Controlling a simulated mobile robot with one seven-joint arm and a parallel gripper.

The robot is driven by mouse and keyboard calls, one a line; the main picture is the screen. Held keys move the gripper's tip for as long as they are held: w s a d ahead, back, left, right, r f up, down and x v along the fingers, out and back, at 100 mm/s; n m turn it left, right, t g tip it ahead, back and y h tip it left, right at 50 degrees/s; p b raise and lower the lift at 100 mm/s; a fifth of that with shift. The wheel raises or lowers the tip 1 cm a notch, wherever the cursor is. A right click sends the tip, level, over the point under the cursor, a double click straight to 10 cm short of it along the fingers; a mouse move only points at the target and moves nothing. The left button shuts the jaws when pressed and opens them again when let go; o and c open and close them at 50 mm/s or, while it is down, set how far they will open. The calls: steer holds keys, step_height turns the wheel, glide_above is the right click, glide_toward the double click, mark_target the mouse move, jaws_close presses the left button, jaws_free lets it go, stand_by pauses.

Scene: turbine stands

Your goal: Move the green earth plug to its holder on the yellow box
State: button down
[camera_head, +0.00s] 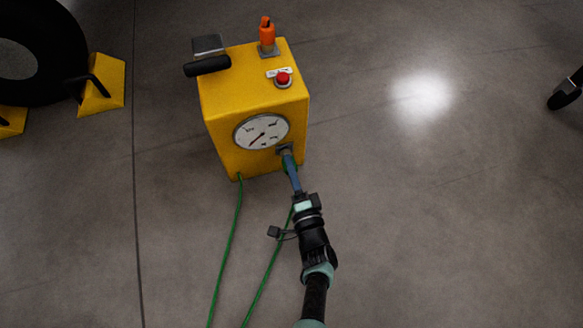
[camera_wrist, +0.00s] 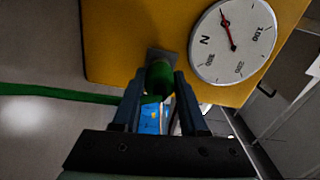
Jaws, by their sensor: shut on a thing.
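The yellow box (camera_head: 222,130) stands on the floor at the upper middle of the head view, with a round white dial on its front. A small grey holder (camera_head: 284,149) sits on the front face, right of and below the dial; it also shows in the wrist view (camera_wrist: 156,56). My gripper (camera_head: 291,172) is right at this holder. In the wrist view my gripper (camera_wrist: 162,90) is shut on the green earth plug (camera_wrist: 160,77), which is up against the grey holder. I cannot tell how deep the plug sits in it.
A green cable (camera_head: 232,230) runs from the box's lower front across the floor; another green strand runs beside my arm. On the box top are a red button (camera_head: 283,77), an orange plug (camera_head: 267,33) and a black handle (camera_head: 207,66). A wheel (camera_head: 45,50) with yellow chocks (camera_head: 103,85) stands left.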

steer(key=shift+w+a+r, duration=0.15)
steer(key=shift+w+a, duration=0.05)
steer(key=shift+w, duration=0.25)
steer(key=c, duration=0.7)
jaws_free()
steer(key=o, duration=0.3)
steer(key=shift+o, duration=0.2)
steer(key=shift+o, duration=0.7)
steer(key=shift+s+d, duration=0.1)
steer(key=shift+s, duration=0.1)
steer(key=p+v, duration=0.1)
steer(key=v, duration=0.6)
steer(key=shift+p, duration=0.4)
